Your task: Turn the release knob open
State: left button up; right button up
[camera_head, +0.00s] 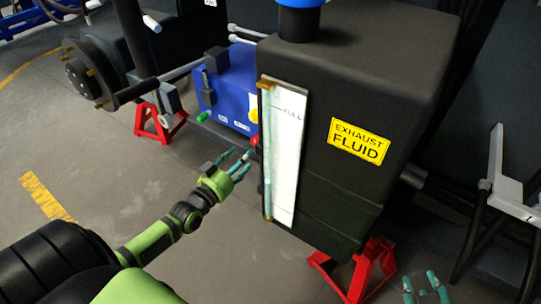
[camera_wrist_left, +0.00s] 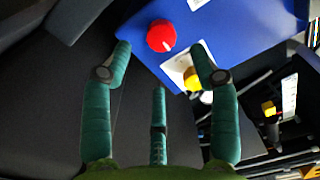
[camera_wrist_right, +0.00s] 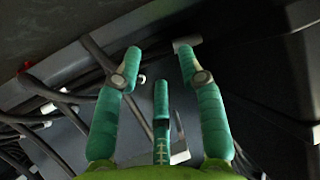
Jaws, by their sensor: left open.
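A round red knob (camera_wrist_left: 161,36) with a white mark at its edge sits on the blue box (camera_wrist_left: 215,30) in the left wrist view. I take it to be the release knob. In the head view a bit of the red knob (camera_head: 254,141) shows at the box's lower right, beside the black tank. My left gripper (camera_head: 238,160) is open and empty just in front of the knob. In the left wrist view the knob lies beyond and between its spread fingertips (camera_wrist_left: 160,62), apart from them. My right gripper (camera_head: 427,287) is open and empty at the lower right.
A black tank (camera_head: 375,75) labelled exhaust fluid, with a white level gauge (camera_head: 286,150), stands close right of my left gripper. A yellow knob (camera_wrist_left: 192,79) sits near the red one. Red stands (camera_head: 159,121) support the chassis. Cables (camera_wrist_right: 60,98) lie beyond my right gripper.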

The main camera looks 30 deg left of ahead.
aim_at(254, 145)
pick_arm(q)
jog(key=shift+w+d+b, duration=0.1)
jog(key=shift+w+b, duration=0.95)
jog(key=shift+w, duration=2.4)
pick_arm(e)
jog(key=w+a+r+t+y, duration=0.1)
jog(key=a+r+t, duration=0.1)
jog(key=r, duration=0.4)
jog(key=w+a+r+n+t+y, duration=0.1)
jog(key=a+r+t+y, duration=0.1)
jog(key=r+t, duration=0.3)
jog(key=shift+w+a+r+t+y, duration=0.3)
jog(key=shift+w+r, duration=0.1)
jog(key=shift+r, duration=0.6)
pick_arm(q)
jog(key=c, duration=1.1)
